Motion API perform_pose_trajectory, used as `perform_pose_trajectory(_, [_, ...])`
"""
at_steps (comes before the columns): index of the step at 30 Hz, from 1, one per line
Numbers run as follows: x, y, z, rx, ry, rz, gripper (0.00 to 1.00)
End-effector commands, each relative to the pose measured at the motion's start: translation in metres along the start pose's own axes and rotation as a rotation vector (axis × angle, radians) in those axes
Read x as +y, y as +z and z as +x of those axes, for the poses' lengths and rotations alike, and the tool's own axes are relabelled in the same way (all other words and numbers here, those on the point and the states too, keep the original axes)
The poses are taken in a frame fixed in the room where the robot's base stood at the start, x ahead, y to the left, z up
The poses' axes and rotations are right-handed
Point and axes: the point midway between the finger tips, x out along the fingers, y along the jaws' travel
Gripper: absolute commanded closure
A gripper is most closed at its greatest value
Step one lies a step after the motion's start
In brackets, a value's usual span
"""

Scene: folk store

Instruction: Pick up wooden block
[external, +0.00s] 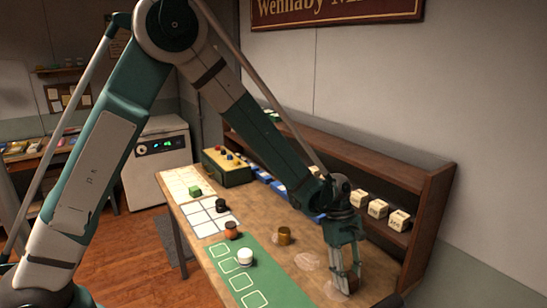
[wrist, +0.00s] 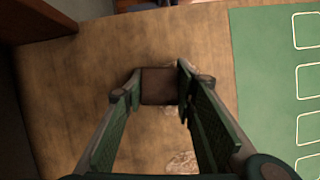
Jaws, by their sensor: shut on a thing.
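The wooden block (wrist: 159,86) is a small brown cube, seen between the two fingers of my gripper (wrist: 158,92) in the wrist view. The fingers are shut on its sides. In the external view my gripper (external: 347,283) points down near the right front part of the wooden table (external: 285,262). The block is mostly hidden by the fingers there, with a little brown (external: 353,271) showing between them. I cannot tell whether the block touches the table top.
A green mat (external: 238,280) with white outlines lies left of my gripper, with a white round piece (external: 245,256) on it. A brass-coloured cylinder (external: 284,235) stands behind. A wooden shelf (external: 418,180) with pale boxes (external: 378,208) runs along the table's back.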

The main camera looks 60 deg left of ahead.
Motion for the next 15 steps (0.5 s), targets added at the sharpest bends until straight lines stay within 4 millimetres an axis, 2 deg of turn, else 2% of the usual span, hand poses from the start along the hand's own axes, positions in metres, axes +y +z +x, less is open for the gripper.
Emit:
perform_pose_trajectory(8, [0.0, 0.005, -0.011, 0.0, 0.0, 0.0, 0.85])
perform_pose_trajectory(15, [0.0, 0.015, -0.037, 0.0, 0.0, 0.0, 0.85])
